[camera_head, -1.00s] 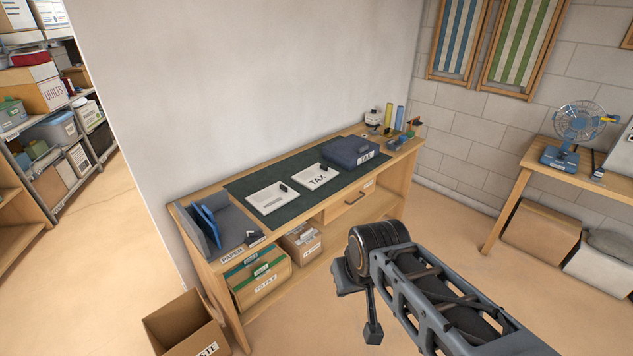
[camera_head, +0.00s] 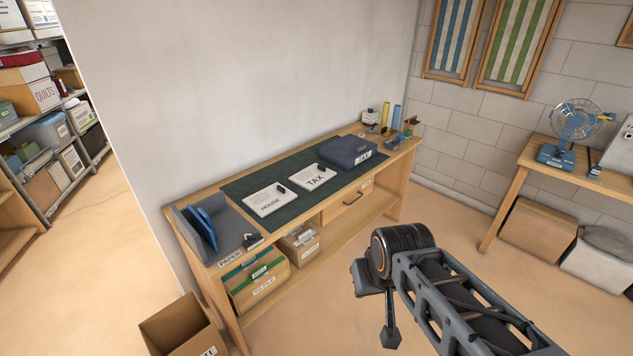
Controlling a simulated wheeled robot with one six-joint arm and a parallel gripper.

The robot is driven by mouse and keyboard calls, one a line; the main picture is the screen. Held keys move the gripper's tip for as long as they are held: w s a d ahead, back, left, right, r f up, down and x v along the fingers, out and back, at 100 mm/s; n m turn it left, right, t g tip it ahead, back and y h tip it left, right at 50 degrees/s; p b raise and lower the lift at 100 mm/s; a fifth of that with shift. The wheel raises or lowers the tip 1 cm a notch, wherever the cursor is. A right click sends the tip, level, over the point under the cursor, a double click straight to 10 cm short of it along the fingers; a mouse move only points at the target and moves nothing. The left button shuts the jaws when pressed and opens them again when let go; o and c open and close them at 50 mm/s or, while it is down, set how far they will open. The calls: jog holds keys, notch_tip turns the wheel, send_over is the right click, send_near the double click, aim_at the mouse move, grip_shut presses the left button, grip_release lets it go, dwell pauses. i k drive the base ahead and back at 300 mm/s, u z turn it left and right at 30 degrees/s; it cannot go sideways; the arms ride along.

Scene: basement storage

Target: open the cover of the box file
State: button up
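The blue box file (camera_head: 347,151) lies flat at the right end of the dark green mat on the workbench. Its cover looks shut, and a white TAX label is on its front side. My arm comes in from the lower right, well in front of the bench and apart from the box file. A small dark end piece (camera_head: 390,337) hangs down below the arm's joint. It may be my gripper, but its fingers cannot be made out.
Two white labelled pads (camera_head: 270,199) with black clips lie on the mat (camera_head: 237,190), left of the box file. A grey paper holder (camera_head: 222,232) stands at the bench's left end. An open carton (camera_head: 180,327) is on the floor. A fan (camera_head: 570,135) stands on the right table.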

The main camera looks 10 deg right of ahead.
aim_at(349, 146)
jog(key=z, duration=0.2)
jog(key=i, duration=0.25)
jog(key=z, duration=0.8)
jog(key=i, duration=1.75)
jog(key=u, duration=0.85)
jog(key=i, duration=0.6)
jog(key=u, duration=0.55)
